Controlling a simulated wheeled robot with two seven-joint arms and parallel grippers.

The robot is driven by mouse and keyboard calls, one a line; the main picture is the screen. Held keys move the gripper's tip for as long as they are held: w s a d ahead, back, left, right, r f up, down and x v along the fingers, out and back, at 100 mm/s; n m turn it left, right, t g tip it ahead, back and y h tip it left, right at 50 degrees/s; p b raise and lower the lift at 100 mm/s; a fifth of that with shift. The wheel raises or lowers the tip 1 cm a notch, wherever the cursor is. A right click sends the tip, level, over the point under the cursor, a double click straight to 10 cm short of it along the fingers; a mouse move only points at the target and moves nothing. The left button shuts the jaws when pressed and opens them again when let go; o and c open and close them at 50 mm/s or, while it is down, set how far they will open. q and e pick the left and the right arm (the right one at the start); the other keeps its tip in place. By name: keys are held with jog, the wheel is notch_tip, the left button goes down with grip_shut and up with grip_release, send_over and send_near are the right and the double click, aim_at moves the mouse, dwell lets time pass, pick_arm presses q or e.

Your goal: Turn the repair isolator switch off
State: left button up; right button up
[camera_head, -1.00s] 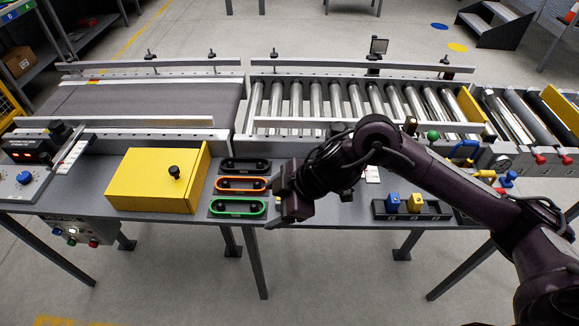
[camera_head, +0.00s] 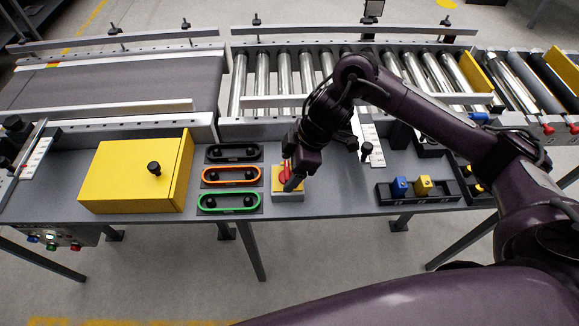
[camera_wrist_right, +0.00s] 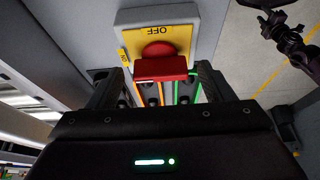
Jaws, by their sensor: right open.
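The isolator switch is a red rotary handle (camera_head: 285,174) on a yellow plate (camera_head: 277,186) over a small grey box, near the table's front edge, right of the colored slotted holders. In the right wrist view the red handle (camera_wrist_right: 160,62) sits on the yellow plate (camera_wrist_right: 181,37), with OFF printed at the top and a smaller label, apparently ON, at the left. My right gripper (camera_head: 291,182) is open at the switch, partly covering it. In the wrist view its fingers (camera_wrist_right: 157,88) stand on either side of the handle's near end; contact cannot be told. My left gripper is not in view.
Black, orange (camera_head: 231,175) and green slotted holders lie just left of the switch, beside a yellow box (camera_head: 130,176) with a black knob. A dark tray (camera_head: 418,192) with blue and yellow blocks stands right. A roller conveyor (camera_head: 305,75) runs behind.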

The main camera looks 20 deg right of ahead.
jog(key=shift+a+f, duration=0.1)
jog(key=c, duration=1)
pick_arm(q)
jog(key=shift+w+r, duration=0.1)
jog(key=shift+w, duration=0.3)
